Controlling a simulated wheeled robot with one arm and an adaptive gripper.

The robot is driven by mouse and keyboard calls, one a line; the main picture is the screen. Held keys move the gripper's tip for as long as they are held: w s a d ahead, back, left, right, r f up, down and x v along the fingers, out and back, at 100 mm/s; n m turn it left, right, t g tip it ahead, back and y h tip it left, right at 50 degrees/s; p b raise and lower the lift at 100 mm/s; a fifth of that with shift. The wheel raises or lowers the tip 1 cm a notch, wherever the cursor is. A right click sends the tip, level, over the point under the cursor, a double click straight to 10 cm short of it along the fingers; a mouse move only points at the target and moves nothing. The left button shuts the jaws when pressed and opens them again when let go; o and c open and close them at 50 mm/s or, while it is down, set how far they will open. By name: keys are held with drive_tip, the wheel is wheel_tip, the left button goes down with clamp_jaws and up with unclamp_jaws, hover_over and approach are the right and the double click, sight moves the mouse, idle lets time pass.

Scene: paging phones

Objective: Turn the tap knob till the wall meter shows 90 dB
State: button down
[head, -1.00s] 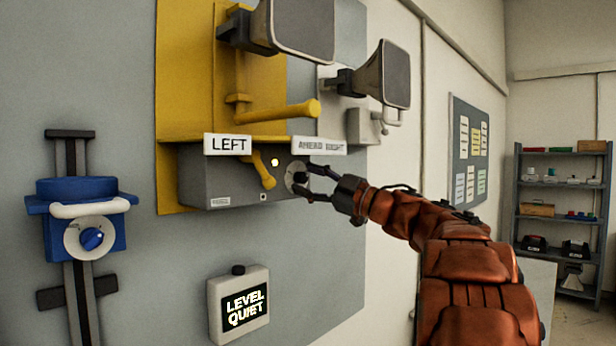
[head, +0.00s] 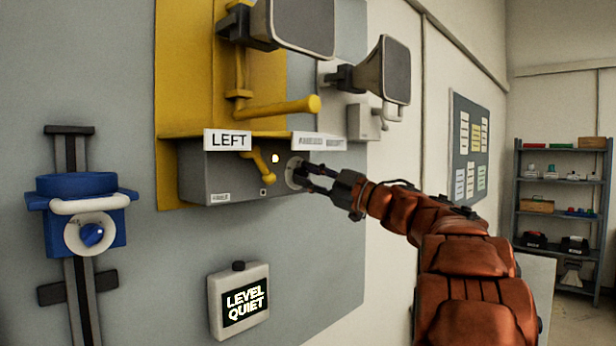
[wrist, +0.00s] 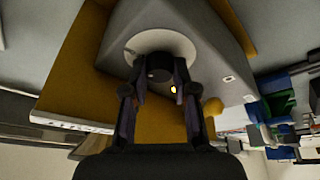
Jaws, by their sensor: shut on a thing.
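The tap knob (wrist: 159,68) is a dark round knob on a pale disc on the grey box (head: 235,175). My gripper (head: 308,176) is at the right end of that box; in the wrist view its fingers (wrist: 160,85) are shut on the knob, one on each side. In the head view the fingers mostly hide the knob. The wall meter (head: 240,300), a pale box with a dark screen, hangs below and reads "LEVEL QUIET". No dB number shows on it.
A blue unit (head: 85,225) with a blue knob is on a rail at left. A yellow lever (head: 262,165) is on the grey box, close to my gripper. Horn speakers (head: 385,75) hang above. A shelf (head: 560,195) stands far right.

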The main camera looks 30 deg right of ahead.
drive_tip(key=shift+d+n, duration=0.1)
drive_tip(key=shift+n, duration=0.4)
drive_tip(key=n+g+b, duration=0.1)
drive_tip(key=n, duration=0.1)
drive_tip(key=n+g, duration=0.1)
drive_tip(key=n, duration=0.2)
drive_tip(key=shift+y+b, duration=0.4)
drive_tip(key=n, duration=0.2)
drive_tip(key=n+g, duration=0.1)
drive_tip(key=shift+r+n+g, duration=0.15)
drive_tip(key=shift+n+g, duration=0.15)
drive_tip(key=shift+n, duration=0.1)
drive_tip(key=shift+n+g+h, duration=0.3)
drive_tip(key=shift+n+g, duration=0.1)
drive_tip(key=shift+n, duration=1)
drive_tip(key=c, duration=0.9)
unclamp_jaws()
